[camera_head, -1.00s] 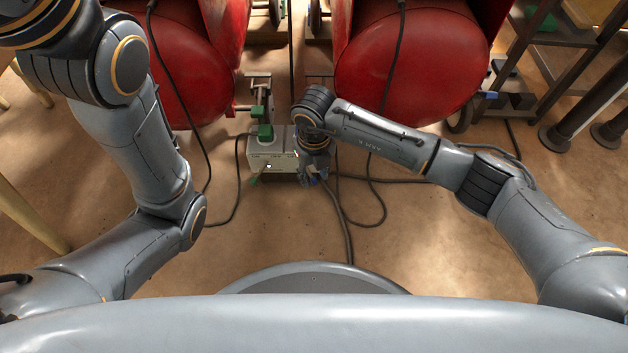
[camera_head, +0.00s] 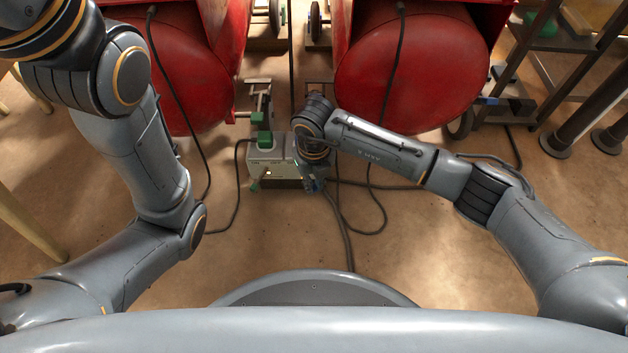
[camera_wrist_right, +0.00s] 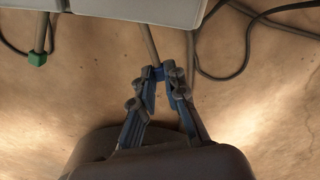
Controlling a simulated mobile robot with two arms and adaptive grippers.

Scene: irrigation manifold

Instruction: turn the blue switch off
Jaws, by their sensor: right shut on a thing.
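A pale grey manifold box (camera_head: 264,168) stands on the floor, with a green-tipped lever (camera_head: 256,186) low at its left front. My right gripper (camera_head: 313,183) is at the box's right front corner. In the right wrist view, the blue switch (camera_wrist_right: 149,43) is a thin rod hanging from the box's edge, with a blue tip. My right gripper (camera_wrist_right: 165,75) is shut on the blue switch near that tip, which its blue-padded fingers partly hide. The green tip (camera_wrist_right: 38,58) hangs apart to the left. My left arm shows in the head view, but its gripper is out of frame.
Two red tanks (camera_head: 408,75) stand behind the box. Dark cables (camera_head: 240,190) loop over the floor on both sides of it. A dark metal stand (camera_head: 545,60) is at the right. The floor in front of the box is mostly clear.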

